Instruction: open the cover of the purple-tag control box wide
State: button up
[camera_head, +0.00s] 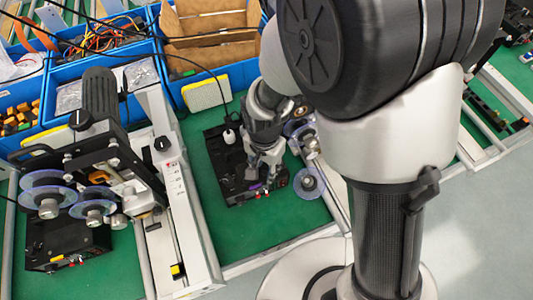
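A black control box (215,148) lies on the green mat, with a small purple patch (255,187) and red knobs at its front edge. My gripper (261,177) is over the front part of this box, pointing down. Its two fingers look parted, with nothing clearly held between them. The gripper and wrist hide much of the box top, so I cannot tell how far its cover is raised or whether the fingers touch it. A second black box (45,252) with red and yellow knobs sits at the lower left, partly under a machine; no purple shows on it.
A black and white machine (160,190) with clear discs stands left of the box. Clear reels (308,183) stand close on its right. Blue bins (215,83) and a yellow sponge (207,93) are behind. Bare green mat (255,232) lies in front.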

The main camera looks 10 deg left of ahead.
jog(key=shift+f, duration=0.55)
grip_shut()
dwell(0.5)
